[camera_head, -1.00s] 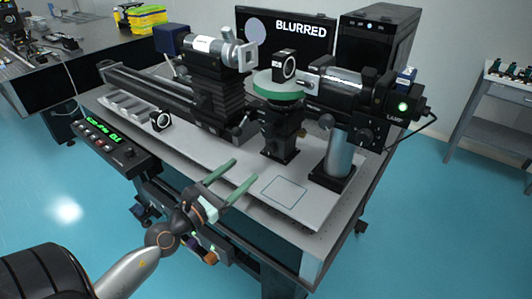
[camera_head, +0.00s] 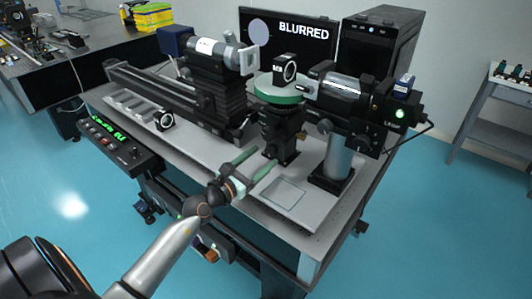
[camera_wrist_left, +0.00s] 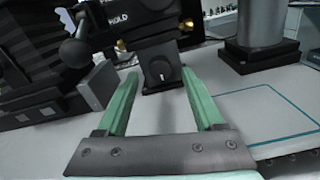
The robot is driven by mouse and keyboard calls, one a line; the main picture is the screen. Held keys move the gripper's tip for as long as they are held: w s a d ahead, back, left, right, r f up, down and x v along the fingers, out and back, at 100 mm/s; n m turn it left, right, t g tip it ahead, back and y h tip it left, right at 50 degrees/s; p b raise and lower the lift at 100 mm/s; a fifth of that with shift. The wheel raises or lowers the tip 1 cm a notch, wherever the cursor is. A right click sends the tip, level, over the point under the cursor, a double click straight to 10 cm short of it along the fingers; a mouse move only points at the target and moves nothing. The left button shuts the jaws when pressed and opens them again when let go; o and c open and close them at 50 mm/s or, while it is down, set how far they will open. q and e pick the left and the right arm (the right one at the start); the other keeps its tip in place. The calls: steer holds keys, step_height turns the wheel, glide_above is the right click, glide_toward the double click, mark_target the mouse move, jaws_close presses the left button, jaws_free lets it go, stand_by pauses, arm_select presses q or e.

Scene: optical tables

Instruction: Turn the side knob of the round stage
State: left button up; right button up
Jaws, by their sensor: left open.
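The round stage (camera_head: 279,90) has a green rim and sits on a black post (camera_head: 277,124) near the middle of the table. In the left wrist view a round dark knob (camera_wrist_left: 161,71) with a pale mark faces me on a black block low on the stand. My left gripper (camera_head: 265,157) is open and empty, its two green fingers pointing at the foot of the post. In the left wrist view the fingertips (camera_wrist_left: 159,76) lie either side of the knob in the picture, apparently short of it. The right gripper is not in view.
A black lamp housing (camera_head: 345,95) on a grey pillar (camera_head: 339,153) stands right of the stage. A stacked black mount (camera_head: 212,85) stands left. A flat outlined square (camera_head: 283,194) marks clear tabletop at the front right. A lit control box (camera_head: 117,140) hangs at the left edge.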

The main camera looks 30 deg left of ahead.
mark_target(272, 150)
arm_select(q)
steer(key=shift+w+d, duration=0.15)
steer(key=shift+w, duration=1.2)
jaws_close()
